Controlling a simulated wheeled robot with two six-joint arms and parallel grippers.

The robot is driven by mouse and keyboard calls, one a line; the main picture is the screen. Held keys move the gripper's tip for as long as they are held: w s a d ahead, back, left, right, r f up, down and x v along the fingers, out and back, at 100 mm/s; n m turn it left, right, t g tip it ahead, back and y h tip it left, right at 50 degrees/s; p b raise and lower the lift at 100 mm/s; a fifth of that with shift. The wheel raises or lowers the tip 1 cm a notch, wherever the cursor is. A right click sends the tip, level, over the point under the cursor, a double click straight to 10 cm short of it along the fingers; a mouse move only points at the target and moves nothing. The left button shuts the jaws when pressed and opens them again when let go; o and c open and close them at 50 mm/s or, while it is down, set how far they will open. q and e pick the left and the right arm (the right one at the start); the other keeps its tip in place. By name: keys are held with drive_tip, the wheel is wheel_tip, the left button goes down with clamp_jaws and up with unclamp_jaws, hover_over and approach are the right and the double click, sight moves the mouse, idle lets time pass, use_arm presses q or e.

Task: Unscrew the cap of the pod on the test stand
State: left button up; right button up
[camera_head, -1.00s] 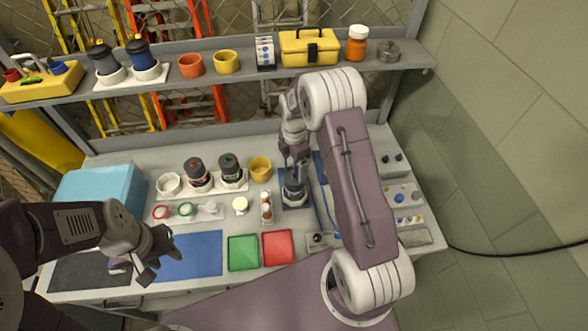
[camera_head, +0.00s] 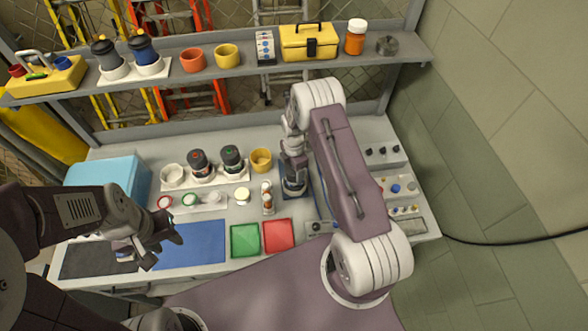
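The pod (camera_head: 295,188) stands upright on the test stand at the middle right of the bench, on a dark blue base. My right gripper (camera_head: 293,162) points down at the top of the pod. The gripper and wrist hide the cap, and I cannot make out whether the fingers are closed on it. My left gripper (camera_head: 165,251) hangs over the front left of the bench, above the blue mat's left edge, far from the pod. Its fingers are apart and nothing shows between them.
Two dark pods (camera_head: 200,162) stand in a white rack behind. A green tray (camera_head: 245,240) and a red tray (camera_head: 278,235) lie at the front. A blue mat (camera_head: 200,245) is bare. Switch panels (camera_head: 397,187) are at the right. A shelf (camera_head: 220,75) runs above the bench.

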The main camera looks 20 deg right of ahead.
drive_tip(key=c, duration=0.5)
drive_tip(key=shift+f+n+b, duration=0.1)
drive_tip(key=shift+n+b, duration=0.25)
drive_tip(key=shift+n, duration=1.85)
drive_tip(key=n+b, duration=0.1)
drive_tip(key=n, duration=0.3)
drive_tip(key=shift+n, duration=0.3)
drive_tip(key=n, duration=0.2)
drive_tip(key=shift+r+n, duration=0.2)
drive_tip(key=shift+n, duration=0.1)
drive_tip(key=o, duration=1.3)
drive_tip(key=shift+o, duration=0.2)
